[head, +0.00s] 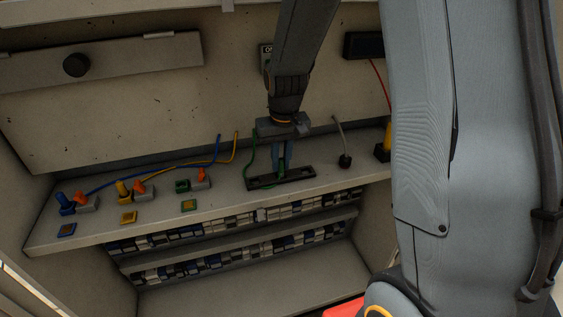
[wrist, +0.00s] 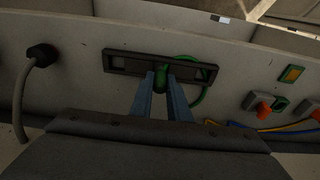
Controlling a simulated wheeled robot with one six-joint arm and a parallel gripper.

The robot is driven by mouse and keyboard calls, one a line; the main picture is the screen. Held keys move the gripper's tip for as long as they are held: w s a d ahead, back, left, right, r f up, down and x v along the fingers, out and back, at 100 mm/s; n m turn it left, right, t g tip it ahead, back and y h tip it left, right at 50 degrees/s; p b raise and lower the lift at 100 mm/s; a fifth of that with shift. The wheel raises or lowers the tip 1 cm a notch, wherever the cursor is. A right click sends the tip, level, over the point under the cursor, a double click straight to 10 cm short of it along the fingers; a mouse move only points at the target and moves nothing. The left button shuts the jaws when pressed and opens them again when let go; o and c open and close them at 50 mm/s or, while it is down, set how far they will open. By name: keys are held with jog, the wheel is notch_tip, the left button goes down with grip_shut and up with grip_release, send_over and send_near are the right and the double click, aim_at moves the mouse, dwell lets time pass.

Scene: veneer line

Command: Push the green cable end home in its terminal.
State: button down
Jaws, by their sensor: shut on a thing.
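My gripper (head: 282,168) is shut on the green cable end (wrist: 161,78), fingers pointing down at a dark slotted holder (head: 304,172). The held end is at the holder (wrist: 120,62); I cannot tell whether it still touches it. The green cable (head: 248,150) loops up beside the gripper, and shows in the wrist view (wrist: 204,95). The green terminal (head: 183,186) is on the shelf left of the holder, apart from the gripper. Its orange lever (head: 198,173) stands on a grey block. In the wrist view the terminal (wrist: 280,104) is at the right.
Blue (head: 65,205) and yellow (head: 123,191) cable ends stand at their terminals further left, their cables trailing behind. Coloured label squares (head: 190,205) line the front. A black plug with a grey cable (head: 345,160) and a yellow-topped black part (head: 384,150) stand right of the holder.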

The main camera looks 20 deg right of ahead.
aim_at(281, 158)
jog(key=shift+r+p, duration=1.25)
jog(key=shift+r, duration=0.35)
